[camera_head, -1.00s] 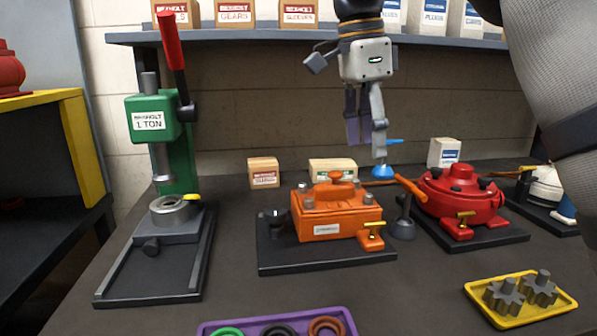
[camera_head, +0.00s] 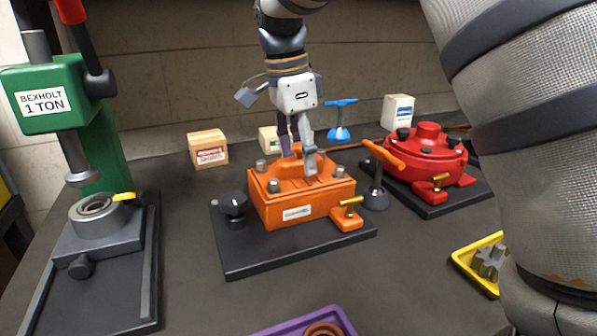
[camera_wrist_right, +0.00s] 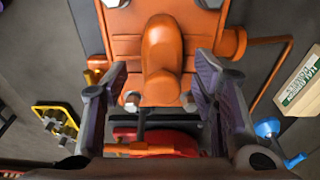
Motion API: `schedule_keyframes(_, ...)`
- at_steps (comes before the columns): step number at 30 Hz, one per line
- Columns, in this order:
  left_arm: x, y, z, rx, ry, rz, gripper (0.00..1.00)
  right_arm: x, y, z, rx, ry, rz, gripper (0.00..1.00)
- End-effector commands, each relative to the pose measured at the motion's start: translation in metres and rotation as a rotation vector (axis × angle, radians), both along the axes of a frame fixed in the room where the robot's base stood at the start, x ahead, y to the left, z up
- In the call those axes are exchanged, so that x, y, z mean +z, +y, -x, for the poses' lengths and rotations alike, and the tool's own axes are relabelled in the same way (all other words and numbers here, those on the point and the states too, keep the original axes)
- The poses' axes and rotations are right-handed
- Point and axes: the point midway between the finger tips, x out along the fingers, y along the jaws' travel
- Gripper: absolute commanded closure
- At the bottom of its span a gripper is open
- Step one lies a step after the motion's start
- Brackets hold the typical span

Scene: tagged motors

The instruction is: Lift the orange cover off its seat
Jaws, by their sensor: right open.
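The orange cover (camera_head: 310,190) is a box-shaped housing with a raised handle on top and bolts at its corners. It sits on a black base plate (camera_head: 262,258) in the middle of the bench. My right gripper (camera_head: 299,160) is open and low over the cover, close to its raised handle. In the right wrist view, the handle (camera_wrist_right: 161,60) lies between and beyond the two open fingers (camera_wrist_right: 160,105). I cannot tell if the fingers touch the cover. My left gripper is not in view.
A green press (camera_head: 62,92) stands at left. A red round housing (camera_head: 425,155) on a black plate is at right, with an orange-handled lever (camera_head: 375,190) beside it. A blue-topped tool (camera_head: 340,130) stands behind. A yellow tray (camera_head: 465,259) and purple tray (camera_head: 300,325) lie in front.

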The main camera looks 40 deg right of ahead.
Motion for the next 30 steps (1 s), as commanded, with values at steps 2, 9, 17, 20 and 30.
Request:
schedule_keyframes(2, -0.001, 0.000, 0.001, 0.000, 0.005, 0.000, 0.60, -0.005, 0.000, 0.000, 0.000, 0.000, 0.001, 0.47)
schedule_keyframes(9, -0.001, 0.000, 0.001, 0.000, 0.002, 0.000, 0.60, -0.003, -0.001, 0.000, 0.000, -0.002, 0.001, 0.65)
schedule_keyframes(17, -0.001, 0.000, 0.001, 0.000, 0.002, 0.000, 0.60, -0.003, 0.000, 0.000, -0.001, -0.001, 0.000, 1.00)
schedule_keyframes(20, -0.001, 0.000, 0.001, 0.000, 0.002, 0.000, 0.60, -0.002, -0.001, -0.001, 0.000, -0.005, 0.002, 1.00)
schedule_keyframes(30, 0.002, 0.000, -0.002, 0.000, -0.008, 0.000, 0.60, 0.011, -0.003, 0.005, 0.001, -0.007, 0.002, 1.00)
